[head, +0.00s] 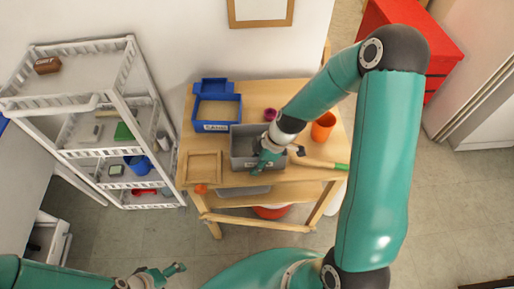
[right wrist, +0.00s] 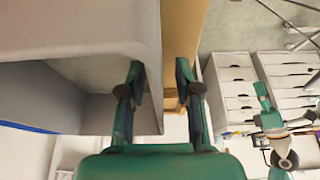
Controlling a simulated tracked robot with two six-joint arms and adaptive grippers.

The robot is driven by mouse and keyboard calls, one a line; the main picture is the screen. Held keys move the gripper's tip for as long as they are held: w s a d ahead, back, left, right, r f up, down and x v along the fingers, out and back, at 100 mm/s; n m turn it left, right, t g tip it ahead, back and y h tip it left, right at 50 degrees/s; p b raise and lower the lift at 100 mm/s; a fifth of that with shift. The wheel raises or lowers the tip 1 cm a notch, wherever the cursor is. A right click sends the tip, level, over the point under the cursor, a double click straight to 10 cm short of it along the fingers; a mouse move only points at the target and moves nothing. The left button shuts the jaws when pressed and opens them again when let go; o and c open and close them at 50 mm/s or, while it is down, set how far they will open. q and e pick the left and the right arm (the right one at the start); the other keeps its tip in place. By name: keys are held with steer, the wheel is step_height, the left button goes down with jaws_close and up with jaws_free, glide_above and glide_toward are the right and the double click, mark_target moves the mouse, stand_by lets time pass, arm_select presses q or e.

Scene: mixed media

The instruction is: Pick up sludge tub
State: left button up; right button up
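The sludge tub appears to be the grey open-topped tub (head: 240,162) on the wooden table. My right gripper (head: 268,158) reaches down at the tub's right side in the head view and hides part of it. In the right wrist view the tub (right wrist: 80,30) fills the left side. There my right gripper (right wrist: 158,90) is open, one finger overlapping the tub's wall and the other beyond it. I cannot tell whether either finger touches. My left gripper (head: 160,276) is low at the bottom left of the head view, away from the table, open and empty.
On the wooden table (head: 225,192) are a blue bin (head: 212,126), a wooden tray (head: 204,180), an orange cup (head: 322,127), a small magenta cup (head: 270,114) and a green-tipped wooden handle (head: 318,163) close by the tub. A white shelf rack (head: 150,105) stands left; a red cabinet (head: 440,50) stands right.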

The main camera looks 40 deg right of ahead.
steer(key=shift+a+f, duration=0.1)
steer(key=shift+f, duration=0.2)
jaws_close()
steer(key=shift+w, duration=0.1)
steer(key=shift+r, duration=0.2)
